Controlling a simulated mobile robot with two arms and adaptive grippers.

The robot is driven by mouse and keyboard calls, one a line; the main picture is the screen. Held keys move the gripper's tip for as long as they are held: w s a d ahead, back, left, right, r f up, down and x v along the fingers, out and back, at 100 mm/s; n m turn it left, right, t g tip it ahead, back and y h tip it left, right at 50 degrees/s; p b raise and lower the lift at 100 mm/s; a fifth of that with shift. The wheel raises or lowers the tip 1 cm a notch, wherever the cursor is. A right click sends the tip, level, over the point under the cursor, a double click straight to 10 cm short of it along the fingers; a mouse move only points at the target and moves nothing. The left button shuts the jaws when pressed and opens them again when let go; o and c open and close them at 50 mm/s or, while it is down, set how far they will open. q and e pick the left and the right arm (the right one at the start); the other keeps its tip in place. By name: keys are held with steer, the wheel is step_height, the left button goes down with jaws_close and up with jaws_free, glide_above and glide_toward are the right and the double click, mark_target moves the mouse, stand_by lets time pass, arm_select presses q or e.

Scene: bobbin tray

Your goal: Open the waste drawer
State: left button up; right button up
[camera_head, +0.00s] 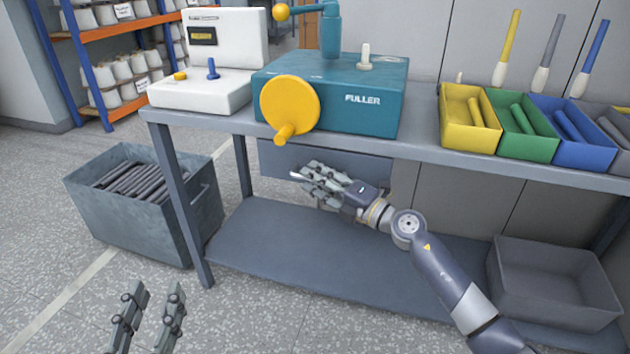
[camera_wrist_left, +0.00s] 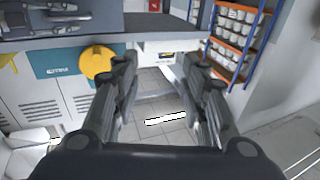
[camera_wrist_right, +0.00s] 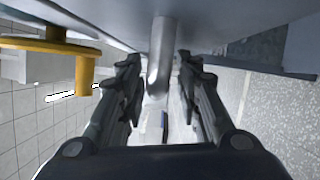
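The waste drawer (camera_head: 274,160) has a plain blue-grey front and hangs under the worktop, below the teal machine. It looks closed, its front close under the worktop edge. Its bent metal handle (camera_wrist_right: 162,58) shows in the right wrist view between the fingers of my right gripper (camera_wrist_right: 160,62). Those fingers stand apart, with narrow gaps seen beside the handle. In the head view my right gripper (camera_head: 302,172) covers the lower part of the drawer front. My left gripper (camera_head: 156,288) is open and empty, low over the floor at the front left.
The teal machine (camera_head: 380,95) with a yellow handwheel (camera_head: 290,104) stands on the worktop above the drawer. A grey bin (camera_head: 150,228) of dark bars stands left of the table. An empty grey tray (camera_head: 555,300) sits on the lower shelf (camera_head: 270,240) at right. Coloured trays line the worktop's right.

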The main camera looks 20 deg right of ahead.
steer(key=shift+w+a, duration=0.15)
steer(key=shift+w, duration=0.05)
jaws_close()
